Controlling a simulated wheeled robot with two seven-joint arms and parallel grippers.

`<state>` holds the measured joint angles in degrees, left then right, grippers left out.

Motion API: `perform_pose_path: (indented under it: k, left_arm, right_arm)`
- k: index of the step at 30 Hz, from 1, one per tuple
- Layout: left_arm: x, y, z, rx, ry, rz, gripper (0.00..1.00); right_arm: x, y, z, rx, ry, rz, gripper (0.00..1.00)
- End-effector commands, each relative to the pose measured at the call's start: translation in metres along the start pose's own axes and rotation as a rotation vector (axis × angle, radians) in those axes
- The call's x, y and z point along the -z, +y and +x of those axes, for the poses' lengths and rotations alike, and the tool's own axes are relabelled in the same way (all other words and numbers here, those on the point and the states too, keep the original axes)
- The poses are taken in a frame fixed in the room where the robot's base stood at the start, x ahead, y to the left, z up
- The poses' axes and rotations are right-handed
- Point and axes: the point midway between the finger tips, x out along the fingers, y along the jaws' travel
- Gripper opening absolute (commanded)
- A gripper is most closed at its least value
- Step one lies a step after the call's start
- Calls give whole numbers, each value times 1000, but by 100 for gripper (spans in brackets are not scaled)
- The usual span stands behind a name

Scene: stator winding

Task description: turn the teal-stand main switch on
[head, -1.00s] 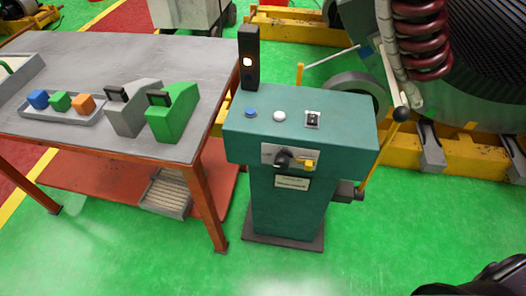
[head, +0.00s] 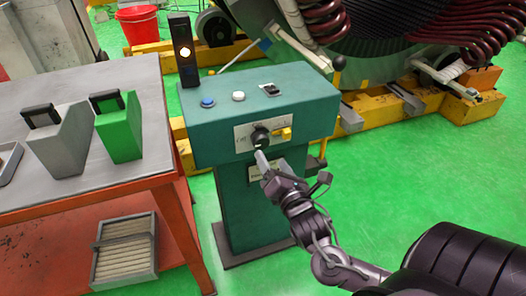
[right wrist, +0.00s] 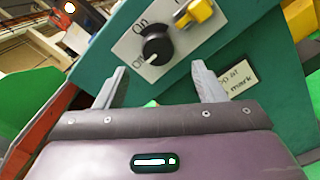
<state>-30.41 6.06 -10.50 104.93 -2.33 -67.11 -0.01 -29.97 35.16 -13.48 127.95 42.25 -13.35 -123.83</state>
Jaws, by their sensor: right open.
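The teal stand (head: 262,112) has a pale switch plate on its front. The main switch is a black round knob (head: 260,138), which also shows in the right wrist view (right wrist: 156,46). The plate has an "On" label above the knob and an "Off" label to its lower left. The knob's white mark points down toward the "Off" side. My right gripper (head: 262,158) is just in front of the knob. In the right wrist view its two fingers (right wrist: 161,74) are apart, with the knob beyond and between their tips, apparently not gripped. My left gripper is not in view.
A yellow part (head: 285,134) sits right of the knob on the plate. A black light post (head: 184,50) with a lit lamp stands at the stand's back left. The grey-topped table (head: 150,165) with grey and green blocks is close on the left. Open green floor lies right.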

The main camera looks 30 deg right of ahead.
Motion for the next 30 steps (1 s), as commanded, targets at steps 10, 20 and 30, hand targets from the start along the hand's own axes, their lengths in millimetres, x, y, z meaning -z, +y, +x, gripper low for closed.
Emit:
perform_pose_path:
  k: [10,20,30]
  left_arm:
    - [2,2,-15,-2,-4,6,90]
    - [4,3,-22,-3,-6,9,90]
    - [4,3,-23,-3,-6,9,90]
  right_arm:
    - [-2,2,51,-4,-5,-4,63]
    - [-1,2,74,-3,0,-3,63]
    - [-1,1,74,-2,0,-3,45]
